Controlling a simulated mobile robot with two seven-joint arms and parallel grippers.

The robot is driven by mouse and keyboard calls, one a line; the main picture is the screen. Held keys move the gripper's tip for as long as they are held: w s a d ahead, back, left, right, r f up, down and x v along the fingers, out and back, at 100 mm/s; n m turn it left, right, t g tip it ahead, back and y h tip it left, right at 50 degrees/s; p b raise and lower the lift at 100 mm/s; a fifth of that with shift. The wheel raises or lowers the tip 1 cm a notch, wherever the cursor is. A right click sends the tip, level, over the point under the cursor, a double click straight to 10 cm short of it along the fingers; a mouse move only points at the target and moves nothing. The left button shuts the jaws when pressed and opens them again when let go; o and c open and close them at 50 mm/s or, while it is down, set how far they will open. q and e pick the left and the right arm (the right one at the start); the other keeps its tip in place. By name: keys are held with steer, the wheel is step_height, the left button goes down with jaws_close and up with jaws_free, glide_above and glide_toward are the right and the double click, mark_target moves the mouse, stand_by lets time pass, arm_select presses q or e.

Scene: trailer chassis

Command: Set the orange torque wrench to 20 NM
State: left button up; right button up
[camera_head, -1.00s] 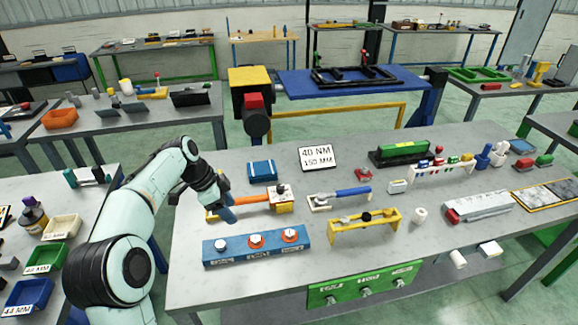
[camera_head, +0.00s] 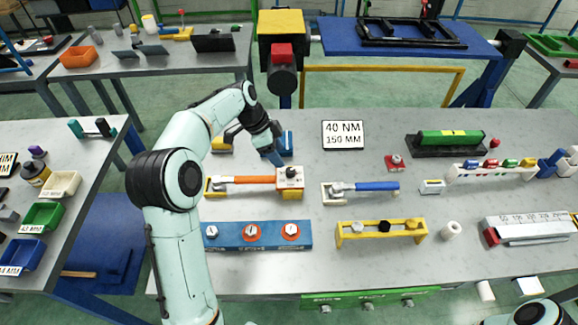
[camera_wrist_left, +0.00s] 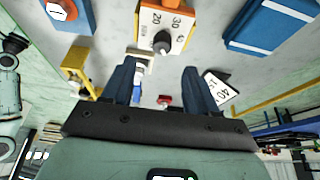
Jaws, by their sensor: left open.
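The orange torque wrench (camera_head: 245,180) lies on a yellow stand at the left of the bench. At its right end is a white-and-orange dial block (camera_head: 290,180) with a black knob (camera_head: 291,171). My left gripper (camera_head: 276,159) is just behind and left of the block, pointing down, empty. In the left wrist view, its two fingers (camera_wrist_left: 159,68) are spread apart, and the black knob (camera_wrist_left: 162,42) shows beyond them, not between them. The dial face (camera_wrist_left: 165,20) shows 20, 30 and 40. The knob's exact setting is too small to tell. My right gripper is out of view.
A sign (camera_head: 343,135) reads 40 NM, 150 MM. A blue-handled wrench (camera_head: 370,187) lies to the right. A blue strip with dials (camera_head: 257,235) and a yellow rack (camera_head: 382,230) are in front.

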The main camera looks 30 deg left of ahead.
mark_target(290, 170)
arm_select(q)
steer(key=x, duration=0.8)
steer(key=shift+w+f, duration=0.2)
steer(key=shift+w, duration=0.1)
steer(key=c, duration=1.1)
